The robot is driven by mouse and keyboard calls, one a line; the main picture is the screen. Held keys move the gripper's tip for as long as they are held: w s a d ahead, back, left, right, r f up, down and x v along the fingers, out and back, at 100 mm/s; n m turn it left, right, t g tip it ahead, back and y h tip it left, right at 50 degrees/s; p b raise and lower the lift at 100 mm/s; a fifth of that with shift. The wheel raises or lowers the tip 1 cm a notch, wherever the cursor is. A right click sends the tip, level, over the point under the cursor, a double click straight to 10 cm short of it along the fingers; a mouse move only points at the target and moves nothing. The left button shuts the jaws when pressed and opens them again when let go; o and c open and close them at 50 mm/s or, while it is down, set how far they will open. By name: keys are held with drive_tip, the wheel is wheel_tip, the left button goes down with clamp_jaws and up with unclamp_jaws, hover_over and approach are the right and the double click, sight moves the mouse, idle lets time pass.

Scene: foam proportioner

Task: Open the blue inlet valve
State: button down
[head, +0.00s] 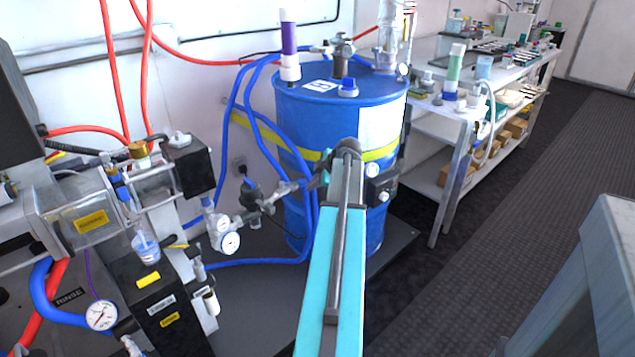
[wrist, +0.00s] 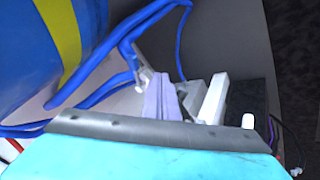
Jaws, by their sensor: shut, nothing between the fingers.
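The inlet pipework (head: 272,203) is a pale metal valve fitting with a dark blue part, left of the blue drum in the head view. A blue hose meets its right end. In the wrist view a grey metal fitting (wrist: 132,62) joins a blue hose just beyond my gripper. My gripper (wrist: 160,90) shows there as pale lavender fingers, closed together and empty. Its tips are close to the fitting; I cannot tell whether they touch. In the head view my teal arm hides most of the gripper, and the valve handle's position is unclear.
The blue drum (head: 300,115) with a yellow band stands behind my arm. Pressure gauges (head: 230,243) hang below the pipework. Blue hoses (head: 312,215) loop around the drum. A bench (head: 432,115) with bottles stands at the back right.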

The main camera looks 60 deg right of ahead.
sight(306, 183)
drive_tip(key=w+d+f, duration=0.3)
drive_tip(key=w, duration=0.1)
drive_tip(key=shift+w+d, duration=0.35)
drive_tip(key=shift+w, duration=0.05)
drive_tip(key=shift+f, duration=0.1)
drive_tip(key=shift+w, duration=0.1)
idle(0.4)
